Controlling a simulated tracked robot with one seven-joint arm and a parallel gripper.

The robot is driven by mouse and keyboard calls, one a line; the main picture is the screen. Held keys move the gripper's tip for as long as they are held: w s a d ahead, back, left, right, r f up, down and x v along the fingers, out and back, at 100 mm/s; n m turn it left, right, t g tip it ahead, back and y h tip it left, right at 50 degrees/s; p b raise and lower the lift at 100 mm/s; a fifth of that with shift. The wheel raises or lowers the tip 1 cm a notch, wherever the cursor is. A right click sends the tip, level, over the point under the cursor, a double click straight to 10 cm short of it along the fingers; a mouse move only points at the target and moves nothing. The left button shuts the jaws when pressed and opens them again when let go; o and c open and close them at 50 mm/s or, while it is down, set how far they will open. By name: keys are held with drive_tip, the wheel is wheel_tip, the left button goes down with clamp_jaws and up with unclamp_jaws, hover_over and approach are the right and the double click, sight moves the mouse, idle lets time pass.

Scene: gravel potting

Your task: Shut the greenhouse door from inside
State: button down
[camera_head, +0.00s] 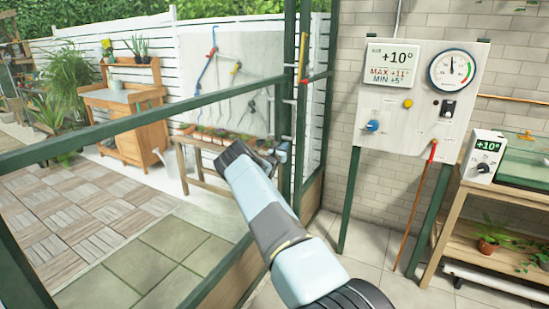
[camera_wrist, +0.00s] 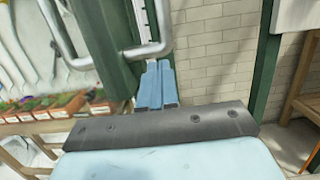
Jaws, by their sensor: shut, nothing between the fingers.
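The greenhouse door has a dark green frame (camera_head: 150,118) with see-through panes, at the left and middle of the head view. Its upright edge stands near a second green post. I cannot tell whether the door sits flush in its frame. A grey metal handle (camera_wrist: 148,50) on a green upright (camera_wrist: 112,60) shows in the wrist view. My gripper (camera_head: 268,154) is at the handle's height beside the upright. In the wrist view its blue fingers (camera_wrist: 156,72) are together and empty, just below the handle. I cannot tell whether they touch it.
A white board (camera_head: 415,100) with dials and a knob stands on green legs against the brick wall. A red-topped stick (camera_head: 416,205) leans there. A wooden shelf (camera_head: 487,215) stands at right. Beyond the panes are a potting bench (camera_head: 125,110) and a row of potted plants.

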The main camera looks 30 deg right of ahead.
drive_tip(key=v, duration=1)
drive_tip(key=s+d+r+m+g, duration=0.2)
drive_tip(key=s+r+m+g, duration=0.6)
drive_tip(key=s+r+m, duration=0.4)
drive_tip(key=s+a+r+m+g+y, duration=0.2)
drive_tip(key=s+r+m, duration=0.1)
drive_tip(key=s+r, duration=0.3)
drive_tip(key=s+a+r+m+g+y, duration=0.1)
drive_tip(key=s+a+r+m+y, duration=0.25)
drive_tip(key=s, duration=0.35)
drive_tip(key=s+a+r+m+t+y, duration=0.1)
drive_tip(key=s+a+r+m+y, duration=0.1)
drive_tip(key=s+a, duration=0.8)
drive_tip(key=s+a+r+m+t+y, duration=0.2)
drive_tip(key=s+a+r+y, duration=0.2)
drive_tip(key=s+a, duration=0.5)
drive_tip(key=s+a+r+m+t+y, duration=0.2)
drive_tip(key=s+a+y, duration=0.3)
drive_tip(key=s+a, duration=0.5)
drive_tip(key=s+r, duration=0.1)
drive_tip(key=s, duration=0.8)
drive_tip(key=shift+a+r, duration=0.35)
drive_tip(key=shift+r, duration=0.05)
drive_tip(key=shift+d+m, duration=0.1)
drive_tip(key=shift+m, duration=0.15)
